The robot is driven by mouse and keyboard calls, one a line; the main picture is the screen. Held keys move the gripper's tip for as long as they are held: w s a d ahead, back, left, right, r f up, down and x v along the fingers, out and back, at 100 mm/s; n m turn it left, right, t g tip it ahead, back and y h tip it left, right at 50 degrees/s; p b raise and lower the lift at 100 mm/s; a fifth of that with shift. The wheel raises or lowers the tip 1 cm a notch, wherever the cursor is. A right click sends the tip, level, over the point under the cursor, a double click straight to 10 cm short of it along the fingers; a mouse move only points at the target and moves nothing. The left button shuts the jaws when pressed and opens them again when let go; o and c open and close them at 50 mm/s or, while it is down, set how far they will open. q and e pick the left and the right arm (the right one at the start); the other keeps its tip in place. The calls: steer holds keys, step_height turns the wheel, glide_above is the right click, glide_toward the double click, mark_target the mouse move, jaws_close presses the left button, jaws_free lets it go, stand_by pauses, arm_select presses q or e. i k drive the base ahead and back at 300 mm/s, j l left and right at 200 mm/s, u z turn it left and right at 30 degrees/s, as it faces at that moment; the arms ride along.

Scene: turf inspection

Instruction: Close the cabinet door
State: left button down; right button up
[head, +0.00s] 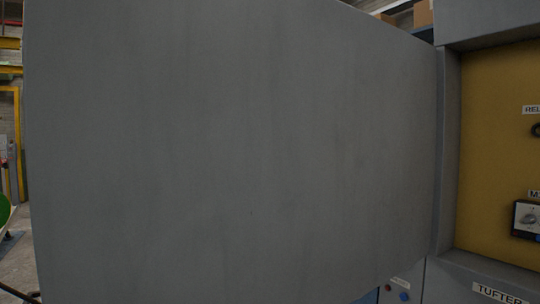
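The cabinet door (235,150) is a large flat grey panel that fills most of the head view. It stands open, with its edge on the right meeting the grey cabinet frame (448,150) and its free edge at the far left. The open cabinet shows a yellow back panel (495,160) on the right, with labels and a switch box (526,219). Neither of my grippers can be made out in this view.
Below the door at the right are small buttons (404,297) on the cabinet front and a label reading "TUFTER" (499,294). Cardboard boxes (423,13) sit behind the door's top. Left of the door are floor (18,262), a yellow frame (17,130) and a green round thing (4,209).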

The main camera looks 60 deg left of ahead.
mark_target(177, 151)
steer(key=k+j+z, duration=0.1)
steer(key=k+j, duration=0.15)
steer(key=j, duration=0.25)
steer(key=k+j, duration=0.25)
steer(key=j, duration=0.2)
steer(key=k+j+z, duration=0.15)
steer(key=j, duration=0.3)
steer(key=k+j, duration=0.35)
steer(key=j+z, duration=0.15)
steer(key=j, duration=0.85)
